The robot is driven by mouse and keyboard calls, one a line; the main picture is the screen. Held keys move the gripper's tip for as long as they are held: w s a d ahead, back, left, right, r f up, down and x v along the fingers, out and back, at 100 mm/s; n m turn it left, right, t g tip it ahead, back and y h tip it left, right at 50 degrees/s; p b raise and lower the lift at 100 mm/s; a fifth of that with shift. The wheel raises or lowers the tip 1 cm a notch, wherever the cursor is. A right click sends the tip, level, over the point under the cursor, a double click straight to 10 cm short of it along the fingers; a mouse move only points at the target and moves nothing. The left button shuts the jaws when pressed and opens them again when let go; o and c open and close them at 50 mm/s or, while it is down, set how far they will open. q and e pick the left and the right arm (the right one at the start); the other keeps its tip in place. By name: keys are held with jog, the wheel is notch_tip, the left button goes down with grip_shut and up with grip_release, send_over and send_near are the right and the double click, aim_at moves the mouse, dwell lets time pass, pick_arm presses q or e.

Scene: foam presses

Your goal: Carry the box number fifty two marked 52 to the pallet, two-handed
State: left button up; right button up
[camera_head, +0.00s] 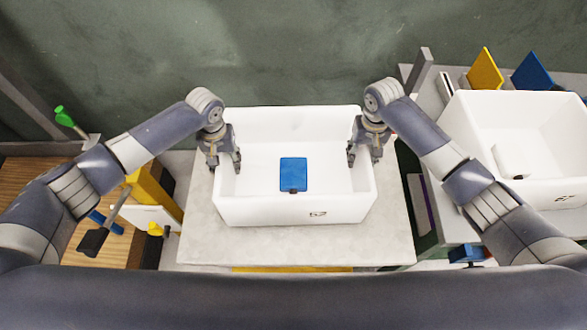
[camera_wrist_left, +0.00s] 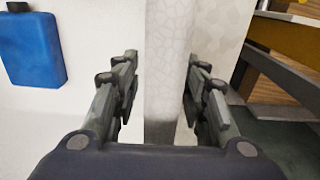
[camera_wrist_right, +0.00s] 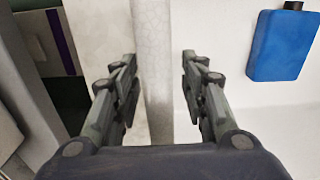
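The white open box marked 52 (camera_head: 265,211) stands on a pale grey table, its number on the near wall. A flat blue object (camera_head: 293,173) lies inside it. My left gripper (camera_head: 224,162) is at the box's left wall and my right gripper (camera_head: 363,158) at its right wall. In the left wrist view the open fingers (camera_wrist_left: 161,75) straddle the wall's rim. In the right wrist view the open fingers (camera_wrist_right: 159,75) straddle the opposite rim, with gaps showing. I cannot pick out the pallet for certain.
The grey table (camera_head: 390,235) has a little bare room around the box. Another white box (camera_head: 470,130) stands on a surface at the right, near yellow (camera_head: 486,70) and blue (camera_head: 533,72) panels. A green wall is behind. Yellow equipment (camera_head: 150,190) stands at the left.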

aim_at(366, 147)
pick_arm(q)
grip_shut()
pick_arm(e)
grip_shut()
pick_arm(q)
jog(key=shift+r, duration=0.1)
pick_arm(e)
jog(key=shift+r, duration=0.1)
